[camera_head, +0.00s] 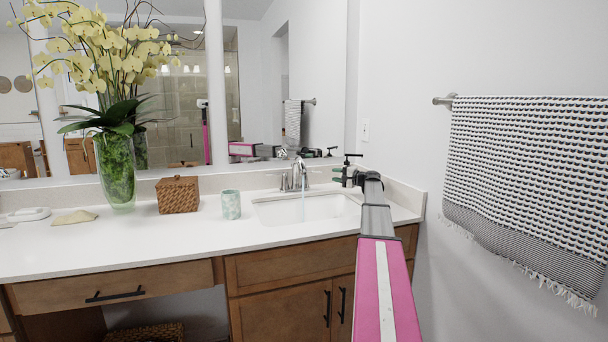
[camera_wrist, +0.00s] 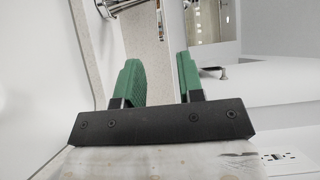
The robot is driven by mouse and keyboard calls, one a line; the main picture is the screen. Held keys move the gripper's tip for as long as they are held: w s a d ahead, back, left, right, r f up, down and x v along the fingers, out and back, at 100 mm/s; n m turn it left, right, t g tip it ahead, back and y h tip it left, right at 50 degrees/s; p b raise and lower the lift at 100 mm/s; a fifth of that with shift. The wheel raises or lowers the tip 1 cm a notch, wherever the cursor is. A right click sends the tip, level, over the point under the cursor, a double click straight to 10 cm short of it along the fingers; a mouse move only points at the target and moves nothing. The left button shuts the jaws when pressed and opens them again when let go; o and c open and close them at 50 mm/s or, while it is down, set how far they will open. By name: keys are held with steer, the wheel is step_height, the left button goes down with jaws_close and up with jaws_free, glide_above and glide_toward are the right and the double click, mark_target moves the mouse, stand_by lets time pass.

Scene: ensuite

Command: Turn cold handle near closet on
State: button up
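A chrome faucet (camera_head: 298,178) stands behind the white sink (camera_head: 305,208). A thin bluish stream, seemingly water, falls from its spout into the basin. The faucet's handles are too small to tell apart clearly, and I cannot tell which is the cold handle near the closet. My gripper (camera_head: 338,176) is to the right of the faucet, apart from it, above the right side of the sink. In the wrist view, my gripper's green fingers (camera_wrist: 160,78) are apart with nothing between them. Chrome faucet parts (camera_wrist: 118,5) show at that view's top left edge.
A cup (camera_head: 231,204), a woven box (camera_head: 178,195) and a vase of flowers (camera_head: 116,165) stand left of the sink on the white counter (camera_head: 165,240). The mirror (camera_head: 260,80) is behind. A towel (camera_head: 525,180) hangs on the right wall.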

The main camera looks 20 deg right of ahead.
mark_target(320, 172)
steer(key=x, duration=1.1)
jaws_close()
